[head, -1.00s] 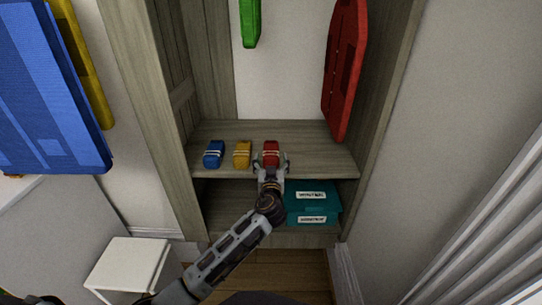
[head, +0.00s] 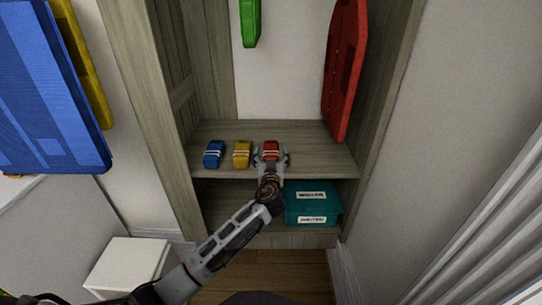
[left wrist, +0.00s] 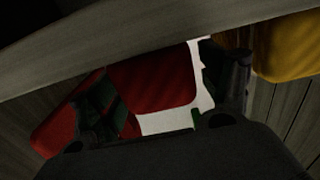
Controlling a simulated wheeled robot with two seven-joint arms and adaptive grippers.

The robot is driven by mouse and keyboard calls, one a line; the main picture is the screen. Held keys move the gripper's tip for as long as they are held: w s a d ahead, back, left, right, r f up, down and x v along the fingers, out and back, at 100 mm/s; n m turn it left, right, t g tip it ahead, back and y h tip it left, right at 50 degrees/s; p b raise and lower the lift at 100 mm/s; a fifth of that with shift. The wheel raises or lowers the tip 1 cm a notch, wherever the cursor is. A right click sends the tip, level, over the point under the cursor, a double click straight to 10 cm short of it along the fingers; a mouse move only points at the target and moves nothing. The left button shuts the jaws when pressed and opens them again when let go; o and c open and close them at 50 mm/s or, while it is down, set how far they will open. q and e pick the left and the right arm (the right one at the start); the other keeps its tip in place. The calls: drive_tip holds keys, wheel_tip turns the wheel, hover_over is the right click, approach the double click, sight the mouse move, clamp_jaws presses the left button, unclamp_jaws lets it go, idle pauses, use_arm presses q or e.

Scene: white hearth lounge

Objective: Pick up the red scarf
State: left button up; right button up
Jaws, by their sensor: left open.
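The red scarf (head: 271,147) is a small folded bundle with a pale band, lying on the upper shelf at the right end of a row of three. My left gripper (head: 271,158) is open at its front, with one finger on each side of the near end. In the left wrist view the red scarf (left wrist: 158,88) shows between the two dark fingers, under the slanting shelf edge. Contact with the fingers cannot be told. My right gripper is not in view.
A yellow bundle (head: 242,155) lies close to the left, then a blue one (head: 213,155). A red hanging item (head: 345,70) is at the right, a green one (head: 250,22) above. Teal boxes (head: 313,204) stand on the lower shelf. A white stool (head: 130,262) stands at lower left.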

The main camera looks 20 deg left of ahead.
use_arm(q)
drive_tip(key=shift+x, duration=1.4)
drive_tip(key=shift+c, duration=0.2)
drive_tip(key=c, duration=0.8)
drive_tip(key=shift+r, duration=0.1)
